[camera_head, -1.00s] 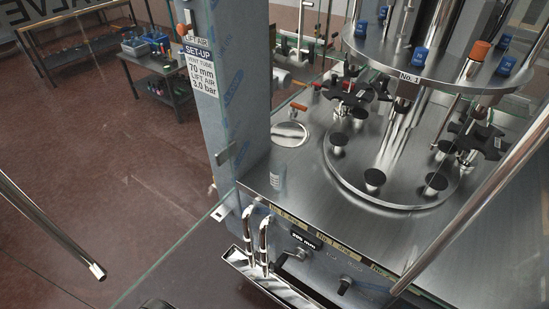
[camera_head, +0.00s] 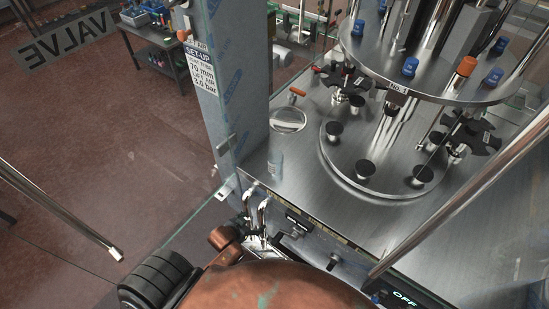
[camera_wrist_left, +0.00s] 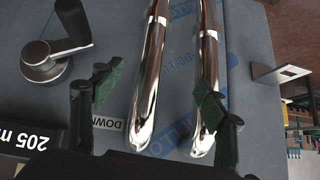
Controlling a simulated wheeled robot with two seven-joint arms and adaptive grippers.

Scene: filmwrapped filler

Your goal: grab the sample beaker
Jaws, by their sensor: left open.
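In the head view my left arm covers the bottom centre, below the deck's front edge, and mostly hides the fingers. My right gripper is not in view.
A round filler carousel (camera_head: 385,150) fills the deck's right. A crank handle (camera_wrist_left: 55,45) sits left of my fingers. A slanted chrome rail (camera_head: 465,195) crosses the right.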

